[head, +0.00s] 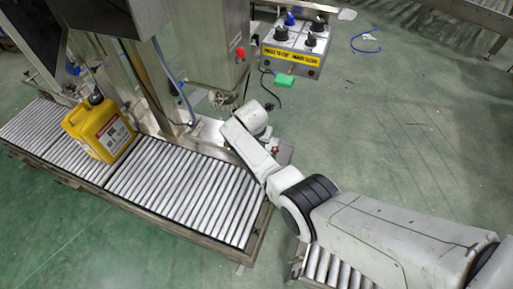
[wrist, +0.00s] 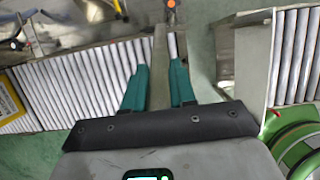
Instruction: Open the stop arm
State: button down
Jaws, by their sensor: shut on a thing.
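The stop arm is a flat grey metal bar (wrist: 160,62) in the wrist view. It stands between the two teal fingers of my gripper (wrist: 159,88), which is shut on it. The bar runs away from the gripper beside the end of the roller conveyor, with a small orange-red round part (wrist: 171,4) near its far end. In the head view my wrist and arm cover the conveyor's far right corner, and the fingers and bar cannot be made out there.
A yellow jug (head: 100,128) stands on the roller conveyor (head: 185,190); its edge shows in the wrist view (wrist: 10,98). A second roller section (wrist: 296,50) lies to the right across a gap. A control box (head: 295,46) with knobs stands behind. Green floor (head: 400,110) is open at right.

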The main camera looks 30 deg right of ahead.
jog(key=shift+w+d+r+g+y+b, duration=0.2)
jog(key=shift+w+d, duration=0.15)
jog(key=shift+d, duration=0.15)
jog(key=shift+w+d+r+g+y+b, duration=0.1)
jog(key=shift+w+d+y, duration=0.15)
jog(key=shift+d, duration=0.2)
jog(key=shift+w, duration=0.1)
jog(key=c, duration=0.9)
grip_release()
jog(key=shift+f, duration=0.1)
